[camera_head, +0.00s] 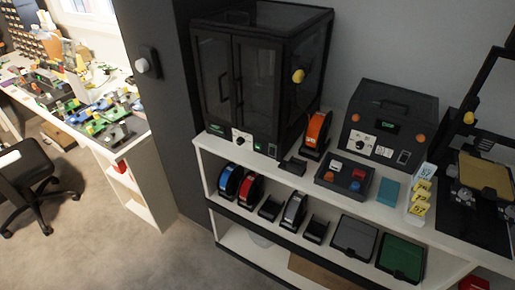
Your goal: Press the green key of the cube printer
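The cube printer appears to be the tall black cabinet (250,85) with two dark glazed doors, standing on the left end of the white shelf unit. Its doors are shut. Along its lower front edge are a small green marking at the left, a white dial panel (241,138) and a small green-lit key (272,150) near the right corner. The key is too small to tell whether it is pressed in. Neither of my grippers is in view.
Right of the cabinet are an orange spool (316,132), a small button box (345,177), a black dial machine (388,123) and an open-frame printer (480,170). Spools and bins fill the lower shelf (250,218). Carpet is clear in front; a black chair (35,180) stands left.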

